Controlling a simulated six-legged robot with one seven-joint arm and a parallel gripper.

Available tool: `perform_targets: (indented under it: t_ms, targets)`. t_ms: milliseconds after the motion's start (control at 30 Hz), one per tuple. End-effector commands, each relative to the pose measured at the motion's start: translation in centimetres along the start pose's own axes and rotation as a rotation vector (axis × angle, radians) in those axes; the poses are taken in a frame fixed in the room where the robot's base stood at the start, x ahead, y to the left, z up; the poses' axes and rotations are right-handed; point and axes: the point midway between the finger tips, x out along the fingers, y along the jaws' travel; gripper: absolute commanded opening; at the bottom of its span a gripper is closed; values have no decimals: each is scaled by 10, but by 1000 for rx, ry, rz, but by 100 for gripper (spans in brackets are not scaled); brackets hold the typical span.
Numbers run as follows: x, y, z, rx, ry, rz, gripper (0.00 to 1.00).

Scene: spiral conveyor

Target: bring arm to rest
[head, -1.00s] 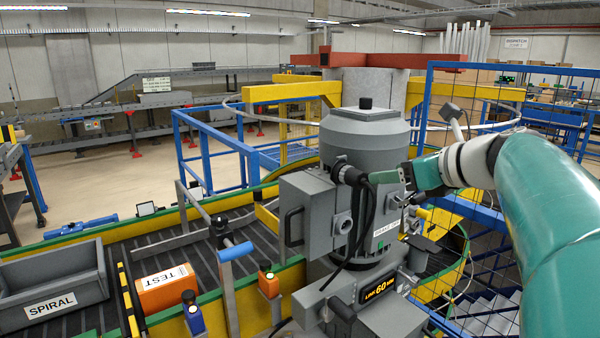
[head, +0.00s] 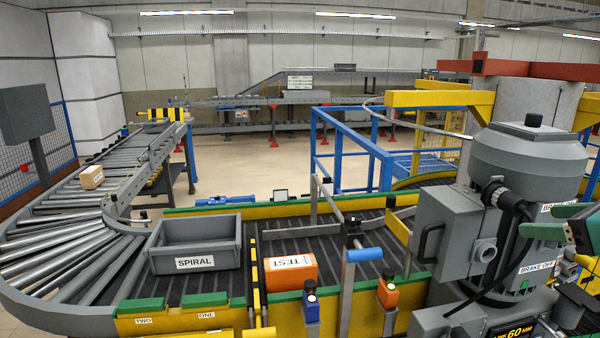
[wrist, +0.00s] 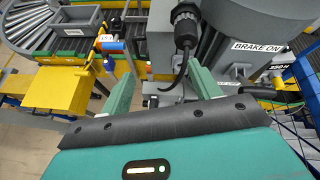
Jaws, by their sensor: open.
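My gripper (head: 546,231) shows at the right edge of the head view, beside the grey motor housing (head: 528,165). Most of my arm is out of that view. In the wrist view my gripper (wrist: 160,84) has its two green fingers wide apart, with nothing held between them. Beyond the fingers are the grey housing and a black cable gland with its cable (wrist: 184,30). A BRAKE ON label (wrist: 257,48) is to the right of the fingers. The head view also shows a BRAKE OFF label (head: 537,267) below another brake label.
A grey SPIRAL tote (head: 197,262) and an orange TEST box (head: 290,272) sit on the conveyor to the left. A blue-ended bar (head: 364,255) stands between box and housing. A small carton (head: 91,177) lies on the curved rollers. Blue railings (head: 345,150) stand behind.

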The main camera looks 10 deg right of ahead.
Motion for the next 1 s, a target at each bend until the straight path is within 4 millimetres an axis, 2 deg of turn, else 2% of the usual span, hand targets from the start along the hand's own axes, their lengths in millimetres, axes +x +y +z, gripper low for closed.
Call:
perform_targets:
  t_ms: [33,100,200,333,500,600,733,833,1000]
  targets:
    - [17,25,-2,-125,30,51,62]
    - [40,63,-10,-356,80,128,62]
    - [66,119,-26,-725,133,250,62]
    - [88,186,-52,-1229,161,416,62]
    - [99,261,-93,-1921,130,632,62]
    - [100,290,-116,-2291,88,739,62]
    - [100,310,-134,-2613,38,830,62]
    - [100,316,-140,-2721,21,859,62]
    - [100,316,-141,-2737,19,865,62]
